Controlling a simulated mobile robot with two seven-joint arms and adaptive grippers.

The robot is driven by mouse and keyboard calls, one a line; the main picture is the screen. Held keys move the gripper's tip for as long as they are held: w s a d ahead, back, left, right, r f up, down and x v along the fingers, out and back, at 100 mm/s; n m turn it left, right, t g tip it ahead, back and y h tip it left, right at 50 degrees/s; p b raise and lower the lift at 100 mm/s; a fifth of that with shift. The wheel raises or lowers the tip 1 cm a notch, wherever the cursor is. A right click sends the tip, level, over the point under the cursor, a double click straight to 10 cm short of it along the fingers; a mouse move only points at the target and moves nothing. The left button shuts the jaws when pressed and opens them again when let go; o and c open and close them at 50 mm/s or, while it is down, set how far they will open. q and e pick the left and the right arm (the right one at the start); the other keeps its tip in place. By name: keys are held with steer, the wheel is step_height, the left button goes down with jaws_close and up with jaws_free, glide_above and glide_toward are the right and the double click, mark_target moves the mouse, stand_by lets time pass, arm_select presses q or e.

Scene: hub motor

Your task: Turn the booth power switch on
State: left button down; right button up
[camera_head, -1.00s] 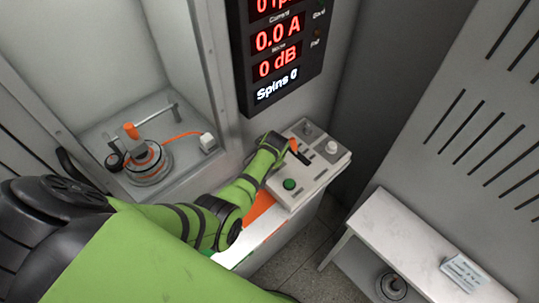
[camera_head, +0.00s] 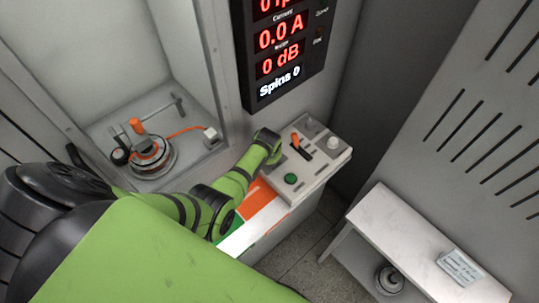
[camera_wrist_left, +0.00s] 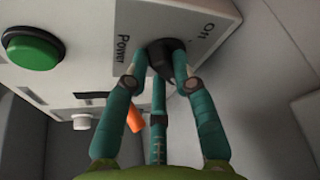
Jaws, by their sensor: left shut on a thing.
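The power switch is a black knob (camera_wrist_left: 161,50) on the light control box (camera_wrist_left: 70,75), with the word "Power" printed beside it in the left wrist view. I cannot tell the knob's exact angle. In the head view the control box (camera_head: 318,172) stands at the end of my green left arm, which hides the knob and the fingers. My right gripper is not in view.
A green button (camera_head: 291,179) and an orange-tipped lever (camera_head: 297,141) are on the same box. The wall display (camera_head: 281,45) reads 0.0 A, 0 dB and Spins 0. A motor (camera_head: 148,158) sits in the booth at left. A white bench (camera_head: 400,225) stands at right.

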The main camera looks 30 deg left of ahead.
arm_select(q)
steer(key=c, duration=1.3)
jaws_free()
steer(key=shift+s+f, duration=0.1)
steer(key=shift+s, duration=0.05)
steer(key=shift+d+r, duration=0.1)
steer(key=shift+r, duration=0.4)
steer(key=v, duration=1.1)
steer(key=shift+s, duration=0.1)
